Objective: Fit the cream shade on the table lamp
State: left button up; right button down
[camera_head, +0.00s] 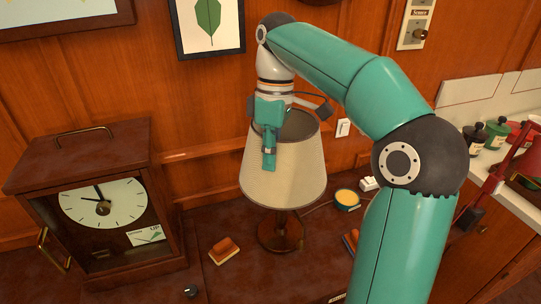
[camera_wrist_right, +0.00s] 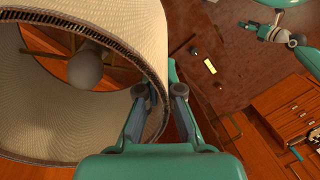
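The cream shade (camera_head: 285,172) is around the upper part of the table lamp, wide end down, in the head view. The lamp's dark round foot (camera_head: 281,236) and short stem show below it. My right gripper (camera_head: 269,150) is at the shade's left front side, near its top rim. In the right wrist view the shade (camera_wrist_right: 110,28) fills the left, with the white bulb (camera_wrist_right: 87,70) inside it. The right gripper's fingers (camera_wrist_right: 163,95) are on either side of the shade wall, closed on it. I cannot tell whether the shade is seated. My left gripper (camera_wrist_right: 268,34) is small at upper right.
A wooden clock (camera_head: 100,205) stands left of the lamp. An orange-topped block (camera_head: 225,250), a yellow-topped round tin (camera_head: 347,199) and a white socket block (camera_head: 369,184) lie near the foot. A pale counter with bottles (camera_head: 497,132) is at right. The wall is close behind.

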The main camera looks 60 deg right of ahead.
jog(key=shift+f+b, duration=0.7)
jog(key=shift+f, duration=0.3)
jog(key=c, duration=1.2)
grip_release()
jog(key=shift+c, duration=0.2)
jog(key=shift+r, duration=0.1)
notch_tip(320, 180, up, 20)
jog(key=p, duration=1.4)
jog(key=shift+f, duration=0.2)
